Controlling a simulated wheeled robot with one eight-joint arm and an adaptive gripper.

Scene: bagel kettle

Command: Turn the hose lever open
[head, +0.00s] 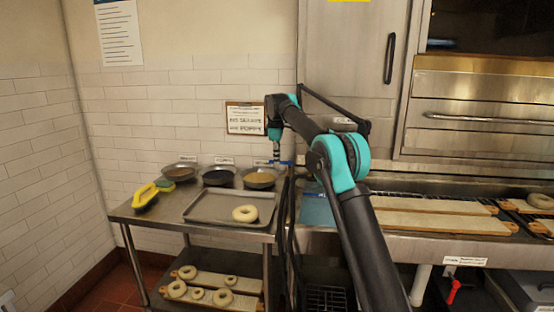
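My arm reaches from the lower right toward the back wall, and my gripper (276,156) points down at the right end of the steel side table. It is small and seen from behind, so I cannot tell whether its fingers are open or shut. A small blue bar (284,162) shows right at the fingertips; it may be the hose lever, and I cannot tell if they touch. Dark hoses (284,225) hang below it between the table and the counter. A red lever (454,290) hangs under the counter at lower right, far from my gripper.
The steel counter (400,240) carries long boards (430,223).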

